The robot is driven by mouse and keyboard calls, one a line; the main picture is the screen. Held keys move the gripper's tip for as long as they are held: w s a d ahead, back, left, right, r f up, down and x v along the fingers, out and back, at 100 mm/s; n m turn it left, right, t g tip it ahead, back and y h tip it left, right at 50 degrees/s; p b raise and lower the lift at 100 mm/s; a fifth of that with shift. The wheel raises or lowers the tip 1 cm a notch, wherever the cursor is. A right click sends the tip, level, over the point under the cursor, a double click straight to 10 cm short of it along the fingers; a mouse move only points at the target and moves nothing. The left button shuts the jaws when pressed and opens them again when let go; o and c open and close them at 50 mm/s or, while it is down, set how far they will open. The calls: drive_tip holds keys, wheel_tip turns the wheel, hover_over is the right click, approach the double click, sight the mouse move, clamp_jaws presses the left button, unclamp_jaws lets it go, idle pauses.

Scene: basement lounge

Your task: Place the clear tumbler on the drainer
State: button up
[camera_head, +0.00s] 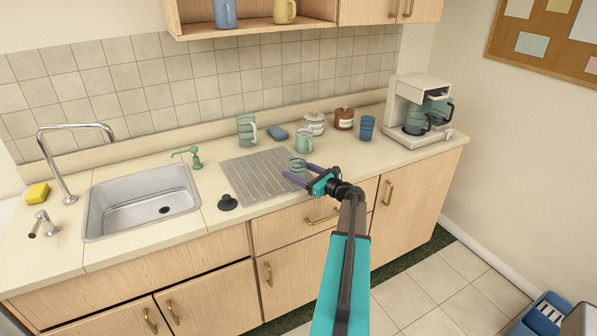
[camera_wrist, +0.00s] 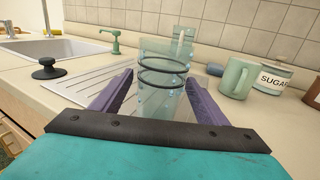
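The clear tumbler (camera_head: 297,166) is a pale see-through glass with dark rings. It stands upright between the fingers of my gripper (camera_head: 298,171), by the right edge of the drainer. The wrist view shows the tumbler (camera_wrist: 162,90) between the purple fingers of my gripper (camera_wrist: 161,78), with a gap at the left finger; the right finger is close to the glass. My gripper looks open around it. The tumbler's base is hidden behind the gripper body, so I cannot tell what it rests on. The drainer (camera_head: 255,181) is a bare ribbed metal panel right of the sink.
A black plunger-like stopper (camera_head: 228,202) sits at the drainer's front left. Behind are a glass pitcher (camera_head: 246,128), a blue sponge (camera_head: 278,134), a green mug (camera_head: 304,141), a sugar jar (camera_head: 315,122) and a blue glass (camera_head: 367,128). A coffee maker (camera_head: 420,105) stands far right.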

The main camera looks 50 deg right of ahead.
drive_tip(key=shift+a+r, duration=0.1)
drive_tip(key=shift+r, duration=0.1)
drive_tip(key=shift+r+p, duration=0.1)
drive_tip(key=shift+p, duration=0.4)
drive_tip(key=s+b, duration=0.4)
drive_tip(key=s, duration=0.8)
idle(0.4)
